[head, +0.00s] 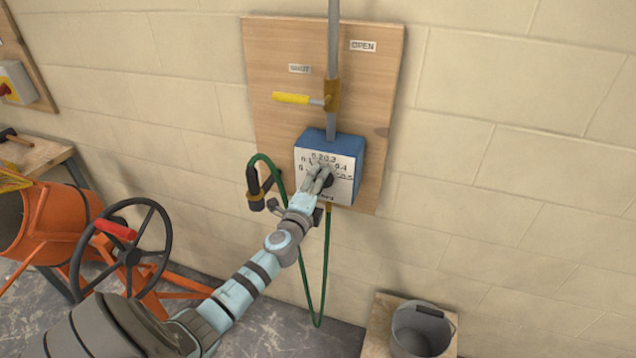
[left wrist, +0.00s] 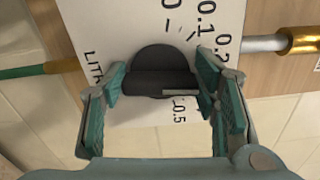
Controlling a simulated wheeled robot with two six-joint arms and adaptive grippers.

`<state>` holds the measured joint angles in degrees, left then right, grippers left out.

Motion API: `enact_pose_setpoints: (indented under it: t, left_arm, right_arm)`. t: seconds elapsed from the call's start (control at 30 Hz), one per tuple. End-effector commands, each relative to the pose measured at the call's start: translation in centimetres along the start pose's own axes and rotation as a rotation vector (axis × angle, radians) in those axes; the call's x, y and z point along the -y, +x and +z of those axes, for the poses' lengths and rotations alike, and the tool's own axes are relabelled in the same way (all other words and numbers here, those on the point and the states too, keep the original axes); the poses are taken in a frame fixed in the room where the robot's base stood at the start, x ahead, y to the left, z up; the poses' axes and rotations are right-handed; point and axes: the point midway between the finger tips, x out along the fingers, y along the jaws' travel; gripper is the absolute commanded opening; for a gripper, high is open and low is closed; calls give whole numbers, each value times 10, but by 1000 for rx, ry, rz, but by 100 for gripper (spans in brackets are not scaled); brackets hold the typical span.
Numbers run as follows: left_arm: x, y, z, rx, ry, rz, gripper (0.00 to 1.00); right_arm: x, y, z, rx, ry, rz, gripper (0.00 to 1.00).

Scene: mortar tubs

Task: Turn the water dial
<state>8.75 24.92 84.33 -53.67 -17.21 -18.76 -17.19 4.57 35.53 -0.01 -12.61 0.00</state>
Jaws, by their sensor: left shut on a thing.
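The water dial is a black round knob (left wrist: 155,60) with a raised bar, on the white numbered face (head: 345,188) of a blue box (head: 316,138) on the wall board. In the left wrist view, the numbers and part of the word for litres show around the knob. A pale mark shows near the bar's right end; I cannot tell which number it meets. My left gripper (head: 319,180) is at the face, its two fingers (left wrist: 159,83) shut on the ends of the bar. In the head view it hides much of the knob. My right gripper is not in view.
Above the box, a yellow lever (head: 291,98) on the grey pipe (head: 333,50) points left, below the shut label. A green hose (head: 325,270) hangs below. An orange mixer (head: 55,222) with a handwheel (head: 130,257) stands left; a grey bucket (head: 420,335) stands lower right.

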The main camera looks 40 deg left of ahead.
Motion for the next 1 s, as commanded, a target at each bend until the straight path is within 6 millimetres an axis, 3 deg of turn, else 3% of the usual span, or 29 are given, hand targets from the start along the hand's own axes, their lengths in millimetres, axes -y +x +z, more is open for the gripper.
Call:
enact_pose_setpoints:
  t: [0.3,0.83,0.87,0.97,1.0]
  left_arm:
    - [0,0,0,-1,125,2,27]
    - [-1,0,0,-1,148,3,27]
    - [-1,0,0,-1,148,3,59]
    - [-1,0,0,0,147,2,75]
    - [-1,0,0,0,147,2,75]
  right_arm:
    - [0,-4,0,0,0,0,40]
    - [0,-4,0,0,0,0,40]
    - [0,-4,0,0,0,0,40]
    - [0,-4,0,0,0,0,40]
    - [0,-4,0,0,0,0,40]
